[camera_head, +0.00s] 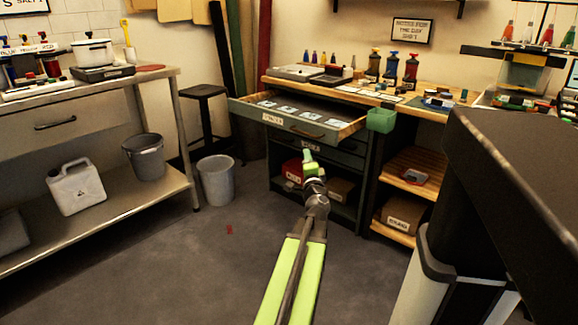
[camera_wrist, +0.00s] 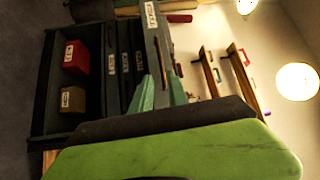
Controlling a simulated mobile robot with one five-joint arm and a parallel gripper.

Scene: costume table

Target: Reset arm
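My arm with its light green links reaches from the bottom of the head view towards the dark workbench cabinet. My gripper (camera_head: 308,160) shows small and green at the arm's end, in front of the cabinet in the picture. In the wrist view my gripper (camera_wrist: 161,88) has its two teal fingers apart, with nothing seen between them. The wrist view is turned sideways and the green gripper body fills its lower part.
An open drawer (camera_head: 292,122) sticks out of the workbench above my gripper in the head view. A green bin (camera_head: 381,120) is at its right corner. A grey bucket (camera_head: 216,180) and black stool (camera_head: 203,92) stand left. Bare floor (camera_head: 150,270) lies lower left.

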